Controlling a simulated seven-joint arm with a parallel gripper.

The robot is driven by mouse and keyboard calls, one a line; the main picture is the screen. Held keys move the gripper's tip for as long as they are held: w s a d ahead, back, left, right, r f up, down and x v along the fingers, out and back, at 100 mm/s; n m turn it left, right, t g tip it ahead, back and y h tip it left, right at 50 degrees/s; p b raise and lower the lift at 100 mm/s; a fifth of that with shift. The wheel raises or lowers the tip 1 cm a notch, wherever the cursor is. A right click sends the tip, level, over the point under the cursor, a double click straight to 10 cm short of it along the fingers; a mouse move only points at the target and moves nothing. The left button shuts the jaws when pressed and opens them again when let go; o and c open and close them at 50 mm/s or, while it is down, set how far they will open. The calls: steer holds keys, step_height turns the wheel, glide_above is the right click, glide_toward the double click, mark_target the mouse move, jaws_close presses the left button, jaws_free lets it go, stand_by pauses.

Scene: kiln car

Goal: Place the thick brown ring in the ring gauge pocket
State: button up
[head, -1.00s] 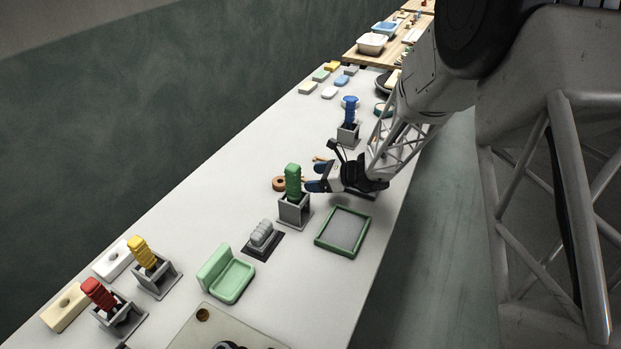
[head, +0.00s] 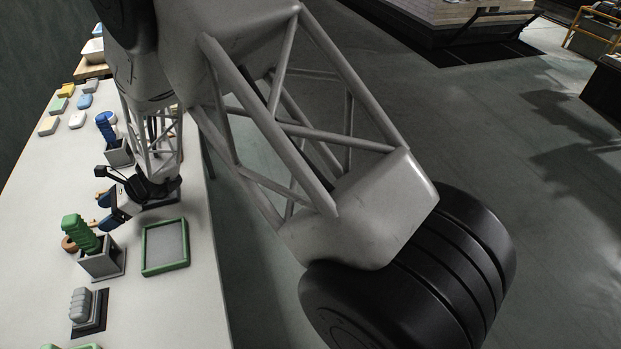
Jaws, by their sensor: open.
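A brown ring (head: 69,244) lies on the white table at the left, partly hidden behind a green ribbed piece (head: 81,233). My gripper (head: 105,210) is low over the table, just beyond the green piece and to the right of the ring. Its blue-tipped fingers are apart with nothing seen between them, and they point left. I cannot pick out a ring gauge pocket for certain. A dark flat thing (head: 160,202) below my wrist is mostly hidden by my arm.
The green piece stands in a grey holder (head: 103,262), close to my fingers. A green-rimmed tray (head: 165,264) lies to the right. A blue piece (head: 106,128) in another holder stands farther back. The table's right edge drops to open floor.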

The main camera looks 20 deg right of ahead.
steer(key=s+d+r+n+h, duration=0.3)
steer(key=s+d+r+n, duration=0.25)
steer(key=d+r, duration=0.6)
steer(key=s+d+r+n+h, duration=0.2)
steer(key=s+d+r+n, duration=0.35)
steer(key=d, duration=0.85)
steer(key=s+d+r+n+t+h, duration=0.2)
steer(key=s+d+r+h, duration=0.2)
steer(key=s+d, duration=0.7)
steer(key=s+d+r+n+t+h, duration=0.2)
steer(key=s+d+r+n+h, duration=0.1)
steer(key=s+d, duration=0.8)
steer(key=d+r+h, duration=0.1)
steer(key=d, duration=0.2)
steer(key=shift+d+r, duration=0.2)
steer(key=shift+r, duration=0.2)
steer(key=shift+o, duration=0.5)
steer(key=shift+w, duration=0.1)
